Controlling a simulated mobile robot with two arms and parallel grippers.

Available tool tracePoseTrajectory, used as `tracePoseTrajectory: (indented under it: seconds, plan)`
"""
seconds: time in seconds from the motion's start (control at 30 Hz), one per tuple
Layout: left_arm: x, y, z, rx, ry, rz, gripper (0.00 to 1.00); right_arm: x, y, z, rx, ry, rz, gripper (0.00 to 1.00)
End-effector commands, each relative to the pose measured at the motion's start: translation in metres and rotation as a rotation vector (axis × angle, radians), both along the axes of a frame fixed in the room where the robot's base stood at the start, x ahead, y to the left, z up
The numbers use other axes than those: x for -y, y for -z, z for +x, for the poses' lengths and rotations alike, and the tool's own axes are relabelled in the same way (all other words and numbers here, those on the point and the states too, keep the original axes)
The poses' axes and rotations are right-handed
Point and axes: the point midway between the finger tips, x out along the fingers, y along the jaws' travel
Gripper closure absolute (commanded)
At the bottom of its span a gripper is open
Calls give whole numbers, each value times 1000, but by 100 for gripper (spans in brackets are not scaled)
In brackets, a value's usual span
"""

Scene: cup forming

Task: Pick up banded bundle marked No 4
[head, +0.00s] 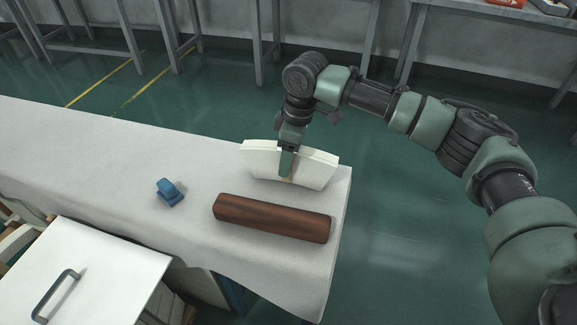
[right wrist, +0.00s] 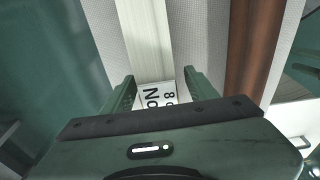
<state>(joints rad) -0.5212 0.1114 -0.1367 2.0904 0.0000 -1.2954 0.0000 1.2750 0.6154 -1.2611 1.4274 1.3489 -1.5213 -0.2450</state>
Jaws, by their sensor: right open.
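A cream, slightly curved bundle (head: 318,171) stands near the far right edge of the cloth-covered table. My right gripper (head: 287,168) is over its middle, pointing down. In the right wrist view the bundle (right wrist: 147,40) runs between the two open fingers of the gripper (right wrist: 160,88), one on each side. A white label (right wrist: 152,95) on it shows "No" and smaller print, partly hidden by the gripper body; I cannot read a clear 4. Whether the fingers touch the bundle cannot be told. My left gripper is not in view.
A dark brown wooden bar (head: 271,218) lies just in front of the bundle. A small blue object (head: 170,192) sits to the left on the white-clothed table (head: 90,150). A white panel with a dark handle (head: 56,295) is at the lower left. The table's left part is clear.

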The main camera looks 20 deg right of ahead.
Motion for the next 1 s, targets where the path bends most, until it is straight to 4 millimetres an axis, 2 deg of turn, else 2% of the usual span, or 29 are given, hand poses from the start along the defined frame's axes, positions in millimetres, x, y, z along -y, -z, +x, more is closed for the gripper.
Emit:
tracePoseTrajectory:
  seconds: [0.17, 0.2, 0.4, 1.0]
  plan:
    - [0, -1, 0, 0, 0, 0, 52, 0, 0, 0, 0, 0, 0, 42]
    - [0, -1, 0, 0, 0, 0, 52, 0, 0, 0, 0, 0, 0, 45]
    - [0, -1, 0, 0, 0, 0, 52, 0, 0, 0, 0, -1, 0, 100]
    - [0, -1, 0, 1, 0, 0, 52, 0, 0, 0, 0, -1, 0, 100]
